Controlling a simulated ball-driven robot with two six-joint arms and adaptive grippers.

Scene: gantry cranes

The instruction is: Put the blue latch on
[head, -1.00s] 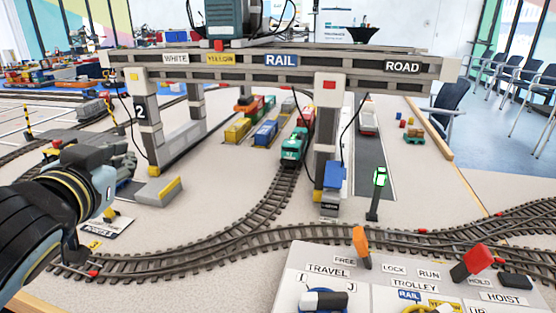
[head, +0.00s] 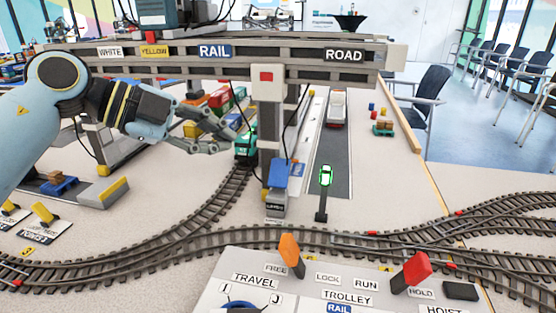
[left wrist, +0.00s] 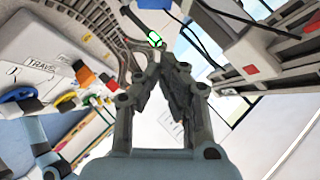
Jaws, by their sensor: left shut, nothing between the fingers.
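Two blue parts could be the latch, and I cannot tell which is meant. One is a blue block (head: 280,174) low on the near crane leg (head: 269,125), above a grey foot in the head view. The other is a small blue piece (head: 58,184) by the far-left leg, on the table side. My left gripper (head: 228,138) is shut and empty, in the air left of the near leg, in front of the green locomotive (head: 246,147). Its fingers also show in the left wrist view (left wrist: 168,62). My right gripper is out of view.
A green signal (head: 325,177) stands right of the near leg. Curved tracks (head: 140,245) cross the front. A control panel (head: 250,298) with an orange lever (head: 290,255) and a red lever (head: 412,270) is nearest.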

